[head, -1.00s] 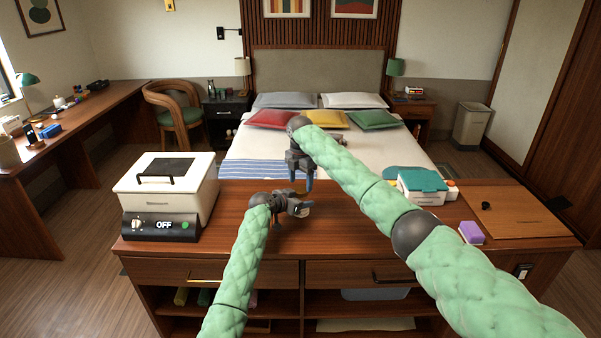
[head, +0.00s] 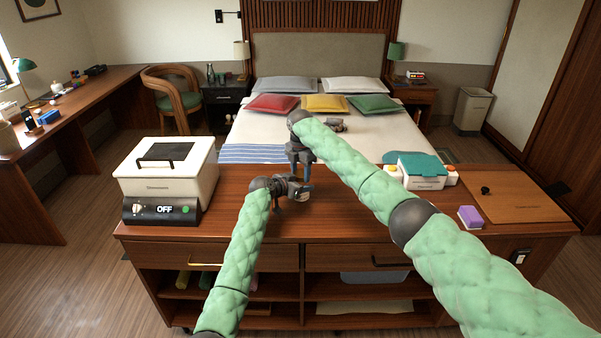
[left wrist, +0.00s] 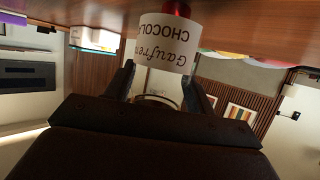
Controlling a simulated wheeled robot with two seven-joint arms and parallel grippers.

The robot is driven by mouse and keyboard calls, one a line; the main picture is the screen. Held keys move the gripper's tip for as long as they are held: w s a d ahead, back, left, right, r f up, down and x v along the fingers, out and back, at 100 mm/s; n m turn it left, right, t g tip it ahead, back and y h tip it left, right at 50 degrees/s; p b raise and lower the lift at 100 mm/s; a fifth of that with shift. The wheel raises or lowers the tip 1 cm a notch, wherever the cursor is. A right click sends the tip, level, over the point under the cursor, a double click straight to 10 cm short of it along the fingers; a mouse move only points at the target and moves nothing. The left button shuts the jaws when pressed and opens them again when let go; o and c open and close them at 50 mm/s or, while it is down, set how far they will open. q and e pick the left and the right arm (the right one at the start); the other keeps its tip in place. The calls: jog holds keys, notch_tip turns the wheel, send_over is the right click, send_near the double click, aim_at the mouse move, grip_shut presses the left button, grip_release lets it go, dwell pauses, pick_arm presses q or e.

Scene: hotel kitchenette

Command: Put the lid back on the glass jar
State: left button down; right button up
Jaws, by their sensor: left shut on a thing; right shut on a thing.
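The jar (head: 302,197) stands upright over the counter's middle, mostly hidden by my grippers in the head view. Its white label (left wrist: 166,42), reading "Gaufre… CHOCOLA…", shows upside down in the left wrist view, with red beside it towards the counter. My left gripper (head: 303,188) is shut on the jar; its fingers (left wrist: 162,85) flank the jar in the left wrist view. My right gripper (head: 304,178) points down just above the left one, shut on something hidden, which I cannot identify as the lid. I cannot tell whether it touches the jar.
A white appliance (head: 165,188) marked OFF stands on the counter's left. On the right are a white box with a teal top (head: 422,168), a purple block (head: 470,217) and a board (head: 515,197) with a small black piece (head: 486,190). The counter between is mostly clear.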

jog(key=m, duration=0.2)
jog(key=shift+m, duration=0.4)
jog(key=m, duration=0.4)
jog(key=o, duration=1.1)
jog(key=shift+r, duration=2.25)
jog(key=shift+c, duration=0.5)
